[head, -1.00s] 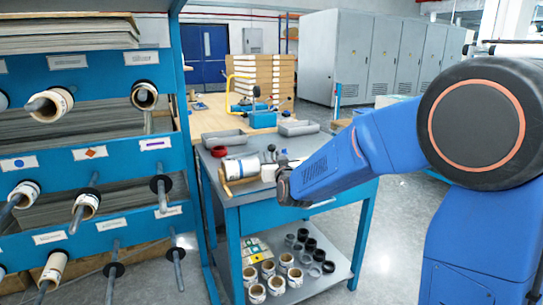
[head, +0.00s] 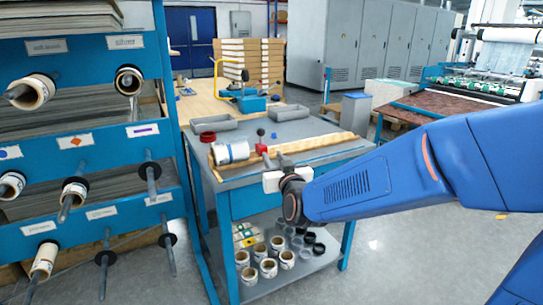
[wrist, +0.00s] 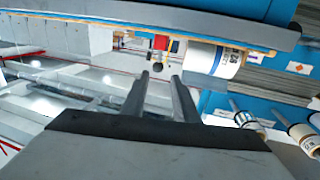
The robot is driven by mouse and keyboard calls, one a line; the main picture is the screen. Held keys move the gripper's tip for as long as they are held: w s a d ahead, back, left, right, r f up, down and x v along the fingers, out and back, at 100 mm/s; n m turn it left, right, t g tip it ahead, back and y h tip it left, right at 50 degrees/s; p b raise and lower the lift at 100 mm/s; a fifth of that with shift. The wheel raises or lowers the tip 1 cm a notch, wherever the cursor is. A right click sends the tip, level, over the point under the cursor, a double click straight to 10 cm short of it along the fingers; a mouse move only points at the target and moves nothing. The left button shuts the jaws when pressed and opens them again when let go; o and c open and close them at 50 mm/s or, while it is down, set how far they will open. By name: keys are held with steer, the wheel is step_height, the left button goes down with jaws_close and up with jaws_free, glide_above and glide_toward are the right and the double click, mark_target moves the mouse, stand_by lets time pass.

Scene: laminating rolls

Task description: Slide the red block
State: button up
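The red block (head: 261,149) has a dark round knob above it. It is on a long wooden bar (head: 322,143) on top of the blue bench, just right of a white roll (head: 232,152). In the wrist view the red block (wrist: 160,43) shows beyond the fingertips, with the white roll (wrist: 214,60) to its right. My gripper (wrist: 160,76) is open, its two dark fingers apart with nothing visible between them. They point toward the red block, and a gap seems to remain. In the head view my gripper's white body is at the bench's front edge; its fingers are hard to make out.
The blue bench (head: 272,203) has grey trays (head: 288,112) and a red ring (head: 208,137) on top. Several rolls and dark rings are on its lower shelf (head: 284,277). A blue rack (head: 120,215) with rolls on rods stands at left. Open floor lies at right.

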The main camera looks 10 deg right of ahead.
mark_target(261, 141)
steer(key=shift+s, duration=0.15)
steer(key=shift+c, duration=0.3)
steer(key=c, duration=0.5)
steer(key=shift+w+d+m, duration=0.15)
steer(key=shift+w+m, duration=0.05)
steer(key=shift+m, duration=0.1)
jaws_close()
steer(key=w+d+r+m+y, duration=0.1)
steer(key=w+d+m, duration=0.25)
steer(key=m, duration=0.35)
steer(key=w+d+r+m, duration=0.2)
steer(key=w+d+m, duration=0.15)
steer(key=m, duration=0.45)
steer(key=shift+t, duration=0.4)
steer(key=w, duration=0.3)
steer(key=w+a, duration=0.1)
steer(key=w, duration=0.2)
steer(key=w+a, duration=0.1)
steer(key=w, duration=0.2)
steer(key=shift+w+a+r, duration=0.2)
steer(key=shift+w+r, duration=0.05)
steer(key=shift+w, duration=0.1)
steer(key=shift+s+a+f, duration=0.1)
steer(key=shift+s+a, duration=0.15)
steer(key=shift+a, duration=0.7)
steer(key=shift+s+a+f, duration=0.25)
steer(key=shift+s+a, duration=0.25)
steer(key=shift+a, duration=0.3)
